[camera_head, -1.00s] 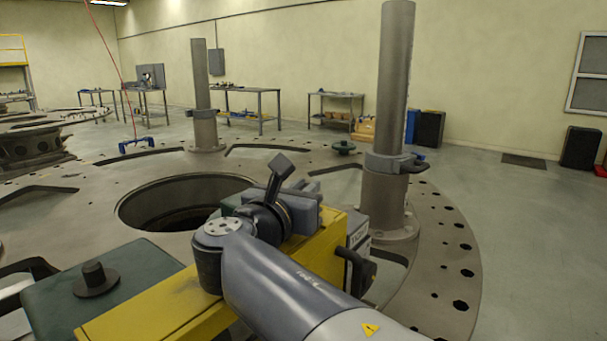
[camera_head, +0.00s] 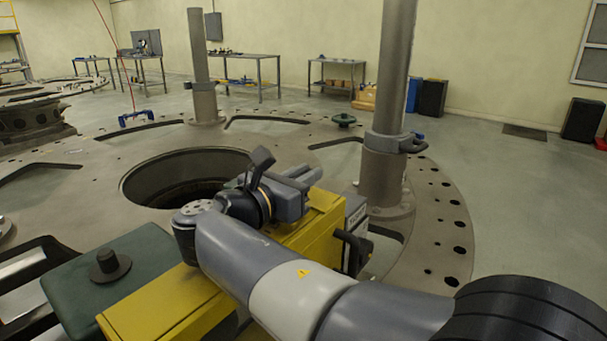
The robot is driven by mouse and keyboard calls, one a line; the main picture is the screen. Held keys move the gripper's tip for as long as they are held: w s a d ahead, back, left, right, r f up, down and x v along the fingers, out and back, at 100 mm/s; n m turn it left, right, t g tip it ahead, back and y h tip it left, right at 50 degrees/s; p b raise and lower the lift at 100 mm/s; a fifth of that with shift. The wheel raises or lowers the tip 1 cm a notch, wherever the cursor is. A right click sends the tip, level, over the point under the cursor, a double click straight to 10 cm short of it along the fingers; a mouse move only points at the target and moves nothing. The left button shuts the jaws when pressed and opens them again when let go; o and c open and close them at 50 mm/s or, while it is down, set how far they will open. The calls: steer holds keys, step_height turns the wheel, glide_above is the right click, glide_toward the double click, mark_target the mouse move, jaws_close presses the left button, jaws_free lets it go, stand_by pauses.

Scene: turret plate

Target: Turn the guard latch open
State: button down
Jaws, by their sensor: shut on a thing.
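My gripper (camera_head: 308,178) is at the end of my grey arm, above the yellow housing and left of the near post. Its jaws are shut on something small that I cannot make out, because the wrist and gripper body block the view. A dark paddle-shaped piece stands up at the wrist. I cannot pick out the guard latch for certain. The gripper appears apart from that collar.
The round turret plate (camera_head: 445,215) has a large hole (camera_head: 180,178) in its middle and smaller holes along its rim. A second post (camera_head: 200,70) stands at the back left. A small green knob (camera_head: 343,120) sits on the far rim. Workbenches (camera_head: 252,60) line the wall.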

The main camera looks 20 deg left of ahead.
steer(key=c, duration=1.4)
jaws_free()
steer(key=shift+o, duration=0.2)
steer(key=v, duration=1)
steer(key=shift+s+a, duration=0.2)
steer(key=shift+s, duration=0.15)
steer(key=x, duration=1)
steer(key=shift+w+d, duration=0.2)
steer(key=shift+w, duration=0.15)
